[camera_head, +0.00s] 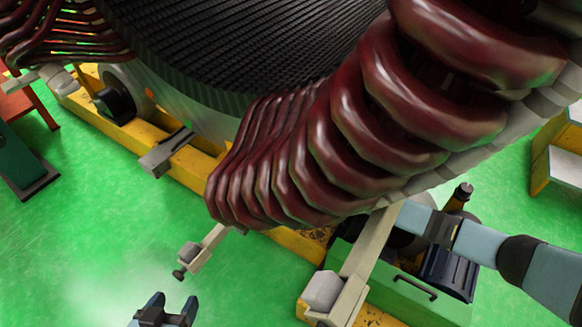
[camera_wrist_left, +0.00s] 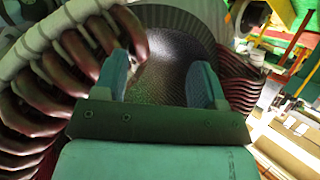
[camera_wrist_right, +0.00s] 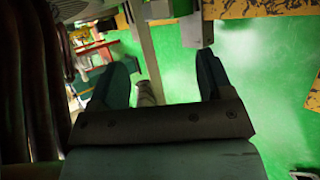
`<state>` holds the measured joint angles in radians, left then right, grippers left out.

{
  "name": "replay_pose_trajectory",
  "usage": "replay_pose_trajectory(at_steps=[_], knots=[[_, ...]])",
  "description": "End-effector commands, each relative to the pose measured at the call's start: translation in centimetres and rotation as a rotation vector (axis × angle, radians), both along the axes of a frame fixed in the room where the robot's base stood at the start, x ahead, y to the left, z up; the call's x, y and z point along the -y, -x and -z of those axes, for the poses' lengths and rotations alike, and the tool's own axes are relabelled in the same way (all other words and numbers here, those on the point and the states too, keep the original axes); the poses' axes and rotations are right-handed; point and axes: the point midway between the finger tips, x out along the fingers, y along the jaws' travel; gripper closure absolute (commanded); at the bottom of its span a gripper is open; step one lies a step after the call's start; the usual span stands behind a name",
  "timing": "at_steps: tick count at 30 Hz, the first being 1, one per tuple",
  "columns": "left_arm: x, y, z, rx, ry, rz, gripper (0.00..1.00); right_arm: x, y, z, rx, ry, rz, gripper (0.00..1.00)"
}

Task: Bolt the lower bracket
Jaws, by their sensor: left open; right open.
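A beige bracket arm (camera_head: 205,248) sticks out below the dark red coils (camera_head: 330,140) in the head view, with a grey block and a dark bolt-like end (camera_head: 179,274). A larger beige bracket (camera_head: 352,285) with a pale block stands to its right. I cannot tell which is the lower bracket. My left gripper (camera_head: 173,300) is open and empty at the bottom edge, below the smaller bracket; its fingers also show in the left wrist view (camera_wrist_left: 158,78). My right gripper (camera_wrist_right: 160,78) is open; a beige post (camera_wrist_right: 146,50) shows beyond its fingers.
The large stator core (camera_head: 230,45) and its coils fill the top. A yellow frame (camera_head: 90,118) runs beneath them. A green machine (camera_head: 420,290) with a handle stands by my right arm. Yellow steps (camera_head: 560,160) are at the right. Green floor (camera_head: 80,240) is clear at lower left.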

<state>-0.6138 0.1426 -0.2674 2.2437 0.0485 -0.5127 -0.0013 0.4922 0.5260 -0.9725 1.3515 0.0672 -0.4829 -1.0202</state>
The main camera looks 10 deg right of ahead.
Motion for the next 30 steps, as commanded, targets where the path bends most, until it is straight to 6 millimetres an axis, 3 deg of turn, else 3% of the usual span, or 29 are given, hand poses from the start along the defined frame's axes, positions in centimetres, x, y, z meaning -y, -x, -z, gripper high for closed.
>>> replay_pose_trajectory(at_steps=[3, 9, 21, 30], knots=[[0.0, 0.0, 0.2, 0.001, 0.002, 0.000, 0.35, 0.7, -1.1, 0.4, 0.014, 0.029, -0.016, 0.27], [0.3, -0.2, 0.3, 0.022, 0.017, 0.004, 0.35, -0.1, -3.4, 2.3, 0.016, 0.028, -0.016, 0.27], [3.3, -2.4, -5.8, 0.311, 0.184, 0.050, 0.35, -2.0, -9.7, 7.0, 0.015, 0.028, -0.015, 0.27], [4.2, -2.5, -8.4, 0.414, 0.250, 0.070, 0.35, -2.5, -11.4, 8.1, 0.014, 0.027, -0.016, 0.27]])
